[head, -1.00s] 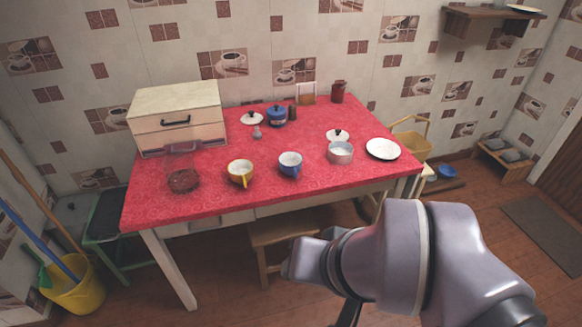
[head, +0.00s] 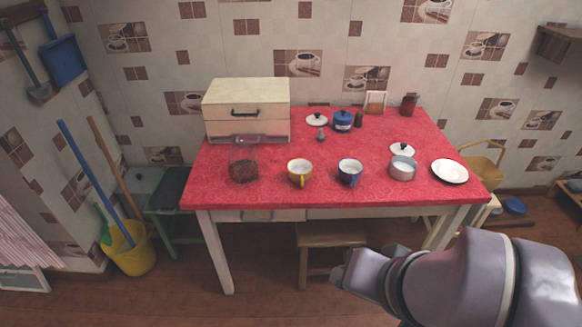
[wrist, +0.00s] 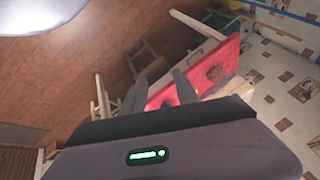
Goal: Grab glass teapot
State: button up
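The glass teapot (head: 243,165) stands upright on the left front part of the red table, in front of the bread box. It is clear glass with dark red contents at the bottom. In the wrist view it is a small dark shape (wrist: 216,73) on the tilted red tabletop, its outline unclear. My gripper (wrist: 169,68) shows in the wrist view with its two dark fingers apart and nothing between them. It is well away from the teapot. In the head view my arm is at the lower right, in front of the table, and the gripper is hidden.
The red table (head: 320,187) also holds a yellow cup (head: 300,172), a blue cup (head: 350,172), a metal pot (head: 402,168) and a white plate (head: 450,172). A cream bread box (head: 247,110) stands behind the teapot. A stool (head: 331,236) is under the front edge.

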aim_at(242, 164)
jog(key=i+j, duration=0.4)
jog(key=i, duration=0.15)
jog(key=i+j, duration=0.4)
jog(key=i, duration=0.2)
jog(key=j+u, duration=0.05)
